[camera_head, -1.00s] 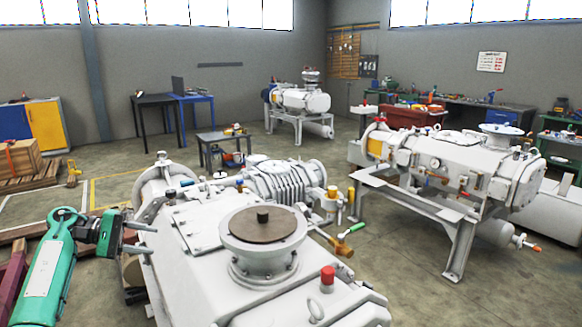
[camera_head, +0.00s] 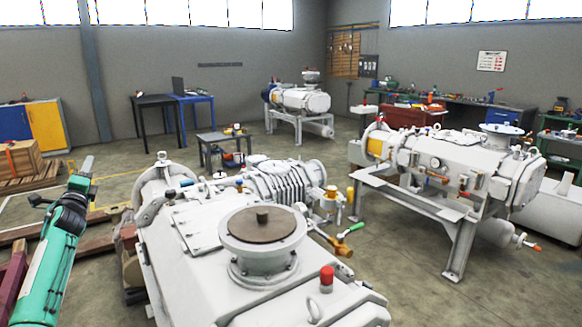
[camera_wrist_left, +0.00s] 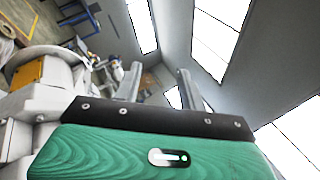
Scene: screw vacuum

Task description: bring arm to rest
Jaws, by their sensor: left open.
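My left arm (camera_head: 55,245) is green and comes in from the lower left in the head view. Its gripper (camera_head: 86,166) is at the left, clear of the white vacuum pump, with the fingers pointing up and away. In the left wrist view the two grey fingers (camera_wrist_left: 160,82) stand apart with nothing between them, so the gripper is open and empty. The near white vacuum pump (camera_head: 190,235) fills the lower middle, with a round flange with a brown top (camera_head: 263,225) and a red cap (camera_head: 327,275). My right gripper is not in view.
A second white pump (camera_head: 455,165) on a metal stand is at the right. A small grey table (camera_head: 222,137) stands behind the near pump. Wooden crates (camera_head: 20,160) and a blue-yellow cabinet (camera_head: 45,125) are at the far left. Timbers (camera_head: 60,225) lie beside my left arm.

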